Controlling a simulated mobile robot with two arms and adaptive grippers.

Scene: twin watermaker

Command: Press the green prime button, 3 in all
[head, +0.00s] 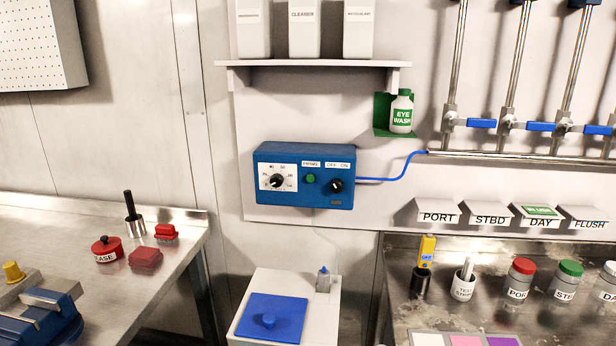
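The green prime button (310,179) sits on the front of a blue control box (318,200) on the wall, under a small label that reads PRIME. To its left is a black dial knob (277,181) on a white scale. To its right is a black knob (336,186) under an OFF/ON label. Neither of my grippers shows in the head view, and nothing covers the button.
A shelf with white bottles (312,64) is above the box, with an eye wash bottle (401,112) to the right. A white bin (247,310) with a blue lid stands below. Steel benches (80,220) flank it; the space before the box is clear.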

